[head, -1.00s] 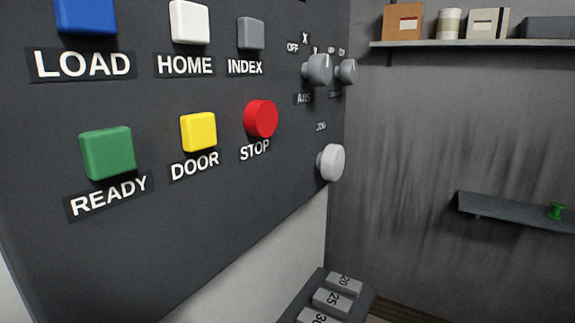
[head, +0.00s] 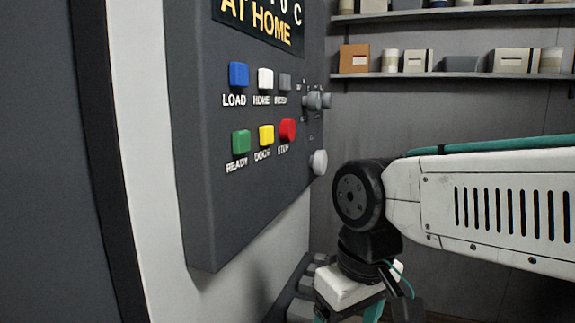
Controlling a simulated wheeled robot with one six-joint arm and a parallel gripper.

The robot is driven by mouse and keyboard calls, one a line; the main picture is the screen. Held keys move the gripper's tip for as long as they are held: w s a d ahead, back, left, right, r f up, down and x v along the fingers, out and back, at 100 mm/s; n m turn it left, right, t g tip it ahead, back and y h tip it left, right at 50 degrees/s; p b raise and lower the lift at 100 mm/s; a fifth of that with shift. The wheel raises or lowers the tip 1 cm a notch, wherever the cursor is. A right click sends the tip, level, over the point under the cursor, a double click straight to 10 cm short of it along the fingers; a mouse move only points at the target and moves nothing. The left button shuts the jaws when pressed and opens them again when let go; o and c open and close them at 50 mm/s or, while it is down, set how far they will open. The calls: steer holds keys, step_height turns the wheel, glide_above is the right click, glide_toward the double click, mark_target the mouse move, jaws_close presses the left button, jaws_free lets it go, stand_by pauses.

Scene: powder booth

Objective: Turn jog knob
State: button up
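The jog knob (head: 318,162) is a light grey round knob low on the right side of the dark control panel (head: 215,215), below and right of the red STOP button. Its label is too small to read in the current view. My gripper (head: 365,314) shows only in part at the bottom edge, pointing down, with its white body and teal and black parts in view. Its fingertips are cut off, so I cannot tell whether it is open or shut. It is below and to the right of the knob and apart from it.
Blue LOAD (head: 238,76), white HOME (head: 265,79), green READY (head: 241,142), yellow DOOR (head: 266,135) and red STOP (head: 287,130) buttons sit left of the knob. Grey selector knobs (head: 315,101) are above it. Shelves (head: 450,75) with boxes line the back wall.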

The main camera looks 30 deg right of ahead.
steer(key=w+d+r+n+t+y, duration=0.1)
steer(key=w+r+n+y, duration=0.1)
steer(key=w+r+y, duration=0.4)
steer(key=w+d+r+n+t+y, duration=0.1)
steer(key=w+r+t+y, duration=0.15)
steer(key=w, duration=0.45)
steer(key=n+t+y, duration=0.2)
steer(key=t+y, duration=0.1)
steer(key=t, duration=0.7)
glide_toward(325, 161)
steer(key=shift+g+h, duration=0.25)
steer(key=x, duration=0.9)
steer(key=shift+r, duration=0.35)
steer(key=c, duration=1)
